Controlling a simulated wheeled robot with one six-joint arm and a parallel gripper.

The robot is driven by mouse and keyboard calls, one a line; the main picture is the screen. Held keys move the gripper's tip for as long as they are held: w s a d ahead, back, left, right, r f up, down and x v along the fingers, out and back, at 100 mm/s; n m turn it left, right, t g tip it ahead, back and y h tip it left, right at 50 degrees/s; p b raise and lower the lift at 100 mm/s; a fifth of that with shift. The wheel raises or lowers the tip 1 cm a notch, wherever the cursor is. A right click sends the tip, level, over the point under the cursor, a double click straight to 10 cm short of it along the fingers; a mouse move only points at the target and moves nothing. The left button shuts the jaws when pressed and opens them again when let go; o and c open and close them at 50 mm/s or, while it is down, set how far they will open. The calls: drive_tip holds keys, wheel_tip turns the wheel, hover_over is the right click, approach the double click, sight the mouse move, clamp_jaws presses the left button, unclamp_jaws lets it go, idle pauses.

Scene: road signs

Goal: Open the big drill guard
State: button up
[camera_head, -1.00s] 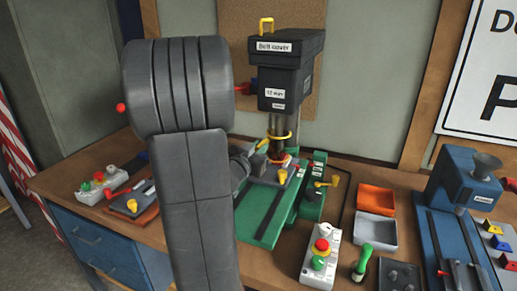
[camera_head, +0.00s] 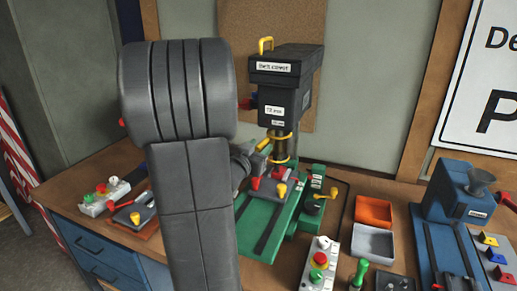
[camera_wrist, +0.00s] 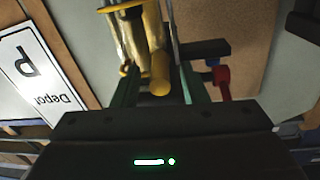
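The big drill (camera_head: 285,100) stands on a green base at the back of the bench. Its guard (camera_head: 281,150) is a clear tube with yellow rims around the spindle below the drill head, with a yellow handle (camera_head: 263,145) on its left. In the wrist view the guard (camera_wrist: 138,42) is just ahead, and its yellow handle (camera_wrist: 160,78) points at me between the fingers. My gripper (camera_wrist: 161,90) has its green fingers on both sides of the handle, with gaps showing, so it looks open. In the head view my arm hides most of the gripper.
A control box (camera_head: 318,262) with red and green buttons stands in front of the drill. An orange tray (camera_head: 373,210) and a grey tray (camera_head: 373,241) lie to its right. A blue machine (camera_head: 458,190) stands farther right. A second button box (camera_head: 103,196) is at the left.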

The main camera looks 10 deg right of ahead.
drive_tip(key=shift+s, duration=0.1)
drive_tip(key=b+v, duration=0.2)
drive_tip(key=v, duration=1.1)
drive_tip(key=shift+s+a, duration=0.25)
drive_tip(key=p+x, duration=0.2)
drive_tip(key=x, duration=1.2)
drive_tip(key=shift+f, duration=0.3)
drive_tip(key=shift+r, duration=0.1)
